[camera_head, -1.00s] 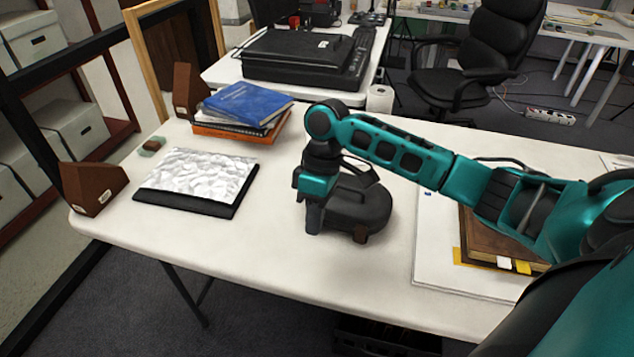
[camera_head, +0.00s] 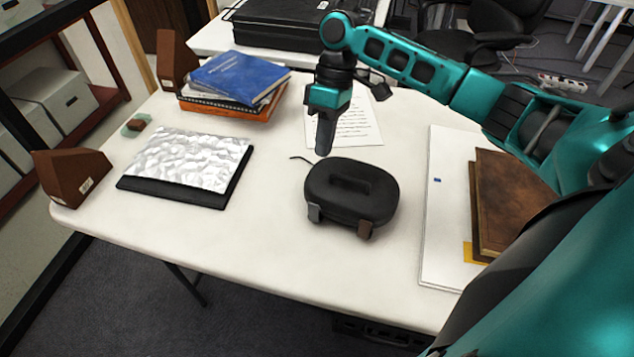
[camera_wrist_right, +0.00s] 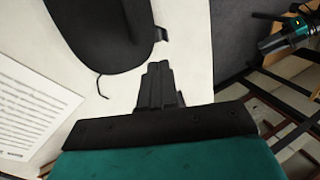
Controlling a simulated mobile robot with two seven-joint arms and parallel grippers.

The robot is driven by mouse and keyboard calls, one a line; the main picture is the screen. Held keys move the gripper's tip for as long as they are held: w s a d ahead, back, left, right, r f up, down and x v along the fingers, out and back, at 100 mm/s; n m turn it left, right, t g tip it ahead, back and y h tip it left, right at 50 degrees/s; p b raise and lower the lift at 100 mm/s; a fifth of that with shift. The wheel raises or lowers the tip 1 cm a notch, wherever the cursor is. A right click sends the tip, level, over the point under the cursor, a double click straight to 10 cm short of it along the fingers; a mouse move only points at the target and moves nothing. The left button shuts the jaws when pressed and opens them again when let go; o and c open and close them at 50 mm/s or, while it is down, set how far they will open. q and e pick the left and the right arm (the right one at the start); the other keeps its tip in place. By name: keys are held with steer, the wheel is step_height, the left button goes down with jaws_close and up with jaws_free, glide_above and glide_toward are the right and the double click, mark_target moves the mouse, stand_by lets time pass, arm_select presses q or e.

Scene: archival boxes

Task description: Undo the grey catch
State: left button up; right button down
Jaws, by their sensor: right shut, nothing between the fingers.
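The black oval case (camera_head: 350,188) lies closed on the white table, and part of it shows in the right wrist view (camera_wrist_right: 105,30). The grey catch (camera_head: 314,212) is at the left of its front side. It juts out from the case in the wrist view (camera_wrist_right: 162,35); I cannot tell whether it is fastened. A brown catch (camera_head: 365,230) is at the right of the same side. My right gripper (camera_head: 323,150) is shut and empty, above the table behind the case's left end, apart from the catch. Its fingers show in the wrist view (camera_wrist_right: 158,72).
A thin black cord (camera_head: 299,158) and a printed sheet (camera_head: 362,125) lie behind the case. A silvery crumpled sheet on a black board (camera_head: 190,160) is to the left, a book stack (camera_head: 235,90) behind it. A brown book (camera_head: 505,190) is to the right. Table is clear in front.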

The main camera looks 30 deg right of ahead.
mark_target(317, 198)
steer(key=shift+f, duration=0.1)
steer(key=x, duration=0.9)
steer(key=shift+f, duration=0.15)
steer(key=shift+s+a+f, duration=0.15)
steer(key=shift+f, duration=0.1)
steer(key=shift+b, duration=0.3)
